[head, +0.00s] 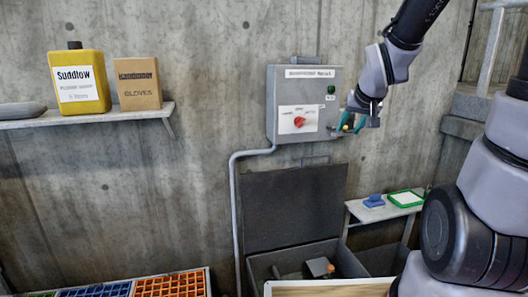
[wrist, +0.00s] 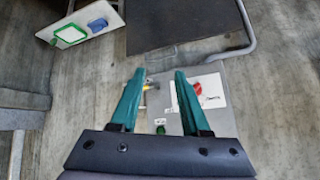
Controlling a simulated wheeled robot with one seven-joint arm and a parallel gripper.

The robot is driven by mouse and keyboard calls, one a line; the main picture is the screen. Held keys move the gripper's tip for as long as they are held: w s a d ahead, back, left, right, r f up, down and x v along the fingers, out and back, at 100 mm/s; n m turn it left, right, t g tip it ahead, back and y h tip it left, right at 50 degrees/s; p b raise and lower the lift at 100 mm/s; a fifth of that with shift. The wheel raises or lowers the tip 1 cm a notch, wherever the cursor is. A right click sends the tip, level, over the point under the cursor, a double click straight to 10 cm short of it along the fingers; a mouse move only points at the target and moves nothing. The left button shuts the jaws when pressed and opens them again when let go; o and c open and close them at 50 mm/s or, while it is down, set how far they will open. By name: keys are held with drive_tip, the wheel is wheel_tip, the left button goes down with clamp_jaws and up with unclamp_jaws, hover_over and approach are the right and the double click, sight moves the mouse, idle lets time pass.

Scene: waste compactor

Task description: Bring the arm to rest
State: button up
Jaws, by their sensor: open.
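My gripper (head: 345,126) is raised in front of the right edge of a grey control box (head: 273,105) on the concrete wall. In the wrist view its two teal fingers (wrist: 157,88) are apart with nothing held between them. The control box also shows in the wrist view (wrist: 228,120), behind the right finger, with its red knob (wrist: 197,88) and green button (wrist: 160,129). In the head view the red knob (head: 299,121) is left of the gripper. A small yellow part (wrist: 150,86) shows between the fingers; I cannot tell whether they touch anything.
Below the box is a bin (head: 262,265) with a raised dark lid (head: 293,207). A small side table (head: 360,212) holds a blue object (head: 373,201) and a green-rimmed tray (head: 406,198). A shelf (head: 120,115) with a yellow jug (head: 80,80) and glove box (head: 138,84) is left.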

drive_tip(key=s+r+m+y, duration=0.1)
drive_tip(key=s+r, duration=0.4)
drive_tip(key=s, duration=0.3)
drive_tip(key=s+r+m+g, duration=0.1)
drive_tip(key=s+r, duration=0.4)
drive_tip(key=s, duration=0.4)
drive_tip(key=shift+d+y, duration=0.4)
